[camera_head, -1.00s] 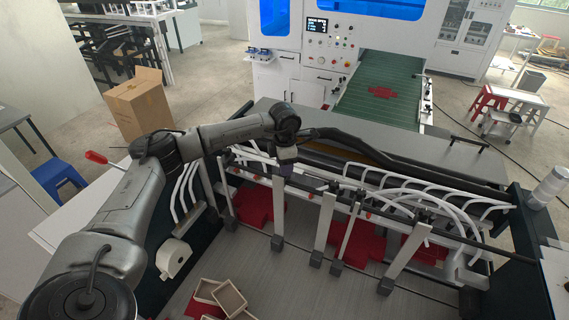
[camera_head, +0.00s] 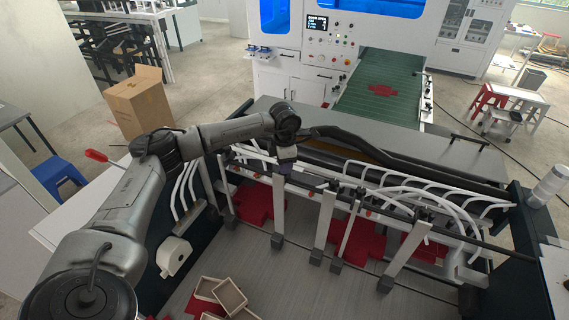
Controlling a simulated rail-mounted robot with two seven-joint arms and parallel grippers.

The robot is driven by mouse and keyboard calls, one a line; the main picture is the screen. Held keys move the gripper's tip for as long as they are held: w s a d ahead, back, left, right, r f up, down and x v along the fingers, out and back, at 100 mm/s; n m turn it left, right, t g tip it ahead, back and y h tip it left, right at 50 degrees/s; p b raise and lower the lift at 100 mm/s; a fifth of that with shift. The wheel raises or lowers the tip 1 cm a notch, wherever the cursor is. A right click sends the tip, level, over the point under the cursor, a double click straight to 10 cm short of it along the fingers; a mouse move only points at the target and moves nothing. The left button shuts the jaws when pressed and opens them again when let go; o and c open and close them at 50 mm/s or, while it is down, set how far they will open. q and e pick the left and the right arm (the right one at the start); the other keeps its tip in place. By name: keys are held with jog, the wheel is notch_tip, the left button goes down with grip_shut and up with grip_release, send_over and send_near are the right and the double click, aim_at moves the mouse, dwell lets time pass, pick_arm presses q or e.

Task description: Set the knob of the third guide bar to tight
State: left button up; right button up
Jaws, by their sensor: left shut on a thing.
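Several pale upright guide bars hang from a dark cross rail (camera_head: 345,186) over the grey bed, each with a dark block at its foot. One guide bar (camera_head: 278,208) hangs right below my left gripper (camera_head: 284,170). Another guide bar (camera_head: 323,225) stands to its right, with a small orange-red knob (camera_head: 309,195) near its top. My left arm reaches in from the left, and its gripper points down at the rail. It is shut on what seems to be a knob there; the jaws hide it and its setting. My right gripper is out of view.
Red cut blanks (camera_head: 256,205) lie under the bars. White hoses (camera_head: 420,195) loop over the rail at the right. Small open boxes (camera_head: 229,296) sit at the bed's near edge. A green conveyor (camera_head: 380,90) stands behind, and a cardboard carton (camera_head: 138,105) at the left.

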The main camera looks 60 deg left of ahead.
pick_arm(q)
jog(key=m+b, duration=0.1)
jog(key=m, duration=0.3)
jog(key=m+b, duration=0.1)
jog(key=m, duration=0.8)
jog(key=shift+b, duration=0.4)
jog(key=m, duration=0.3)
jog(key=shift+r+m, duration=0.1)
jog(key=shift+m, duration=0.6)
jog(key=shift+d+m, duration=0.1)
jog(key=shift+m, duration=0.2)
jog(key=o, duration=0.6)
